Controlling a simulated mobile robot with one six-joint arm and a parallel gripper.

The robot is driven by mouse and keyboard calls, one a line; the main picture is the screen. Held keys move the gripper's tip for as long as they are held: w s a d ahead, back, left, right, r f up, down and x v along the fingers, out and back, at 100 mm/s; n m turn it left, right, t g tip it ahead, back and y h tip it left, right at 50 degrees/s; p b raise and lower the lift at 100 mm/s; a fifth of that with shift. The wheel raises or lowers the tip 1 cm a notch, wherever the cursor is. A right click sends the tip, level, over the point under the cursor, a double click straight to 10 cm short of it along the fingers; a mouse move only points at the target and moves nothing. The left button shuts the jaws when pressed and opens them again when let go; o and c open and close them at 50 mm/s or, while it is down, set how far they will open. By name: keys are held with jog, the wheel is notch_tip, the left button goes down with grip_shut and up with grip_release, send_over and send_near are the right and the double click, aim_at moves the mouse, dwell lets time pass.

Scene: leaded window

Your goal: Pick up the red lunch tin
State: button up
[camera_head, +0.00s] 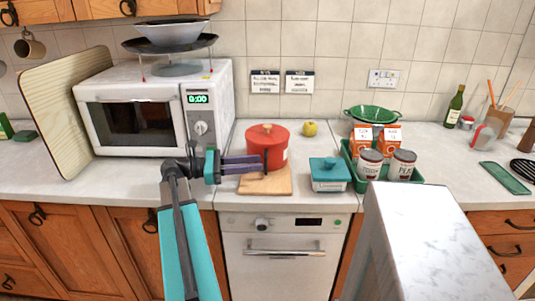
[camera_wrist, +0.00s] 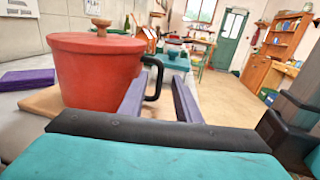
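The red lunch tin (camera_head: 275,139) is a round red pot with a lid, a wooden knob and a black side handle. It stands upright on a small wooden board (camera_head: 277,184) on the counter. In the wrist view the tin (camera_wrist: 95,75) fills the left side, with its black handle (camera_wrist: 157,76) sticking out to the right. My gripper (camera_head: 261,162) has two purple fingers reaching to the front of the tin. In the wrist view my gripper (camera_wrist: 161,76) is open, with the handle between its fingers. I cannot tell whether a finger touches it.
A teal-lidded box (camera_head: 330,184) stands right of the board. A yellow apple (camera_head: 310,128) lies behind the tin. A microwave (camera_head: 155,107) stands to the left. A pale block (camera_head: 415,235) rises in front at right.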

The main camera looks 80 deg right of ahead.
aim_at(266, 160)
jog(key=shift+x, duration=2.4)
grip_shut()
